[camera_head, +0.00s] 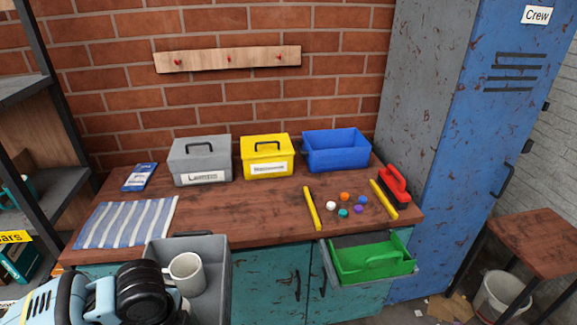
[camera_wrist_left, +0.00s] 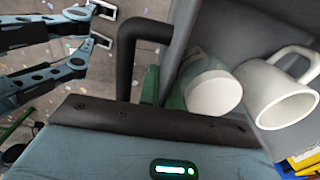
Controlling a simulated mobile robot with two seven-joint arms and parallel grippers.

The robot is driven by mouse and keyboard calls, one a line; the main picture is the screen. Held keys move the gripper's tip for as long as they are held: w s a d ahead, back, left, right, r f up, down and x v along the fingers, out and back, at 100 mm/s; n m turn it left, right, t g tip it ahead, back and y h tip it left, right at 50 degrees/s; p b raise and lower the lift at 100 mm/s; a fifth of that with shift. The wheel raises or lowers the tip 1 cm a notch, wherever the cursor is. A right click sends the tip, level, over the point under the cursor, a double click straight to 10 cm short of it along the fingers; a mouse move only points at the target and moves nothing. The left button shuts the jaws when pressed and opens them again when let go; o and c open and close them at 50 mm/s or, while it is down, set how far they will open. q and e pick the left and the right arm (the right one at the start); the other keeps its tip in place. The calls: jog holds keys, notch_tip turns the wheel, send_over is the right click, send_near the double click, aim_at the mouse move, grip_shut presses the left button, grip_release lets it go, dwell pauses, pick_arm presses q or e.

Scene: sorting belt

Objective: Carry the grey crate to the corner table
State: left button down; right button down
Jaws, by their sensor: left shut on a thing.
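The grey crate (camera_head: 212,250) is in front of the workbench at the lower left, partly hidden by my left arm. A white mug (camera_head: 186,273) is inside it. In the left wrist view the mug (camera_wrist_left: 280,92) lies beside a white round-ended object (camera_wrist_left: 214,92). My left gripper (camera_wrist_left: 150,120) is shut at the crate's black handle (camera_wrist_left: 128,55); its fingertips are mostly hidden. What looks like my right gripper (camera_wrist_left: 100,25) shows at the upper left of the wrist view, its fingers apart and empty. The small wooden corner table (camera_head: 535,245) stands at the far right.
The workbench (camera_head: 255,215) holds a grey lidded box (camera_head: 200,162), a yellow box (camera_head: 267,155), a blue bin (camera_head: 337,150), a striped cloth (camera_head: 125,222) and small coloured balls (camera_head: 345,197). A blue locker (camera_head: 485,150) and a bucket (camera_head: 498,297) are at right.

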pick_arm(q)
jog(key=n, duration=0.3)
jog(key=shift+w+d+f, duration=0.15)
jog(key=shift+d+f, duration=0.15)
jog(key=shift+d, duration=0.1)
jog(key=n, duration=0.3)
jog(key=d+f+n, duration=0.1)
jog(key=shift+n, duration=0.3)
jog(key=n, duration=0.2)
jog(key=f+n, duration=0.1)
jog(key=n, duration=0.2)
jog(key=s+d+f+n, duration=0.1)
jog(key=n, duration=0.2)
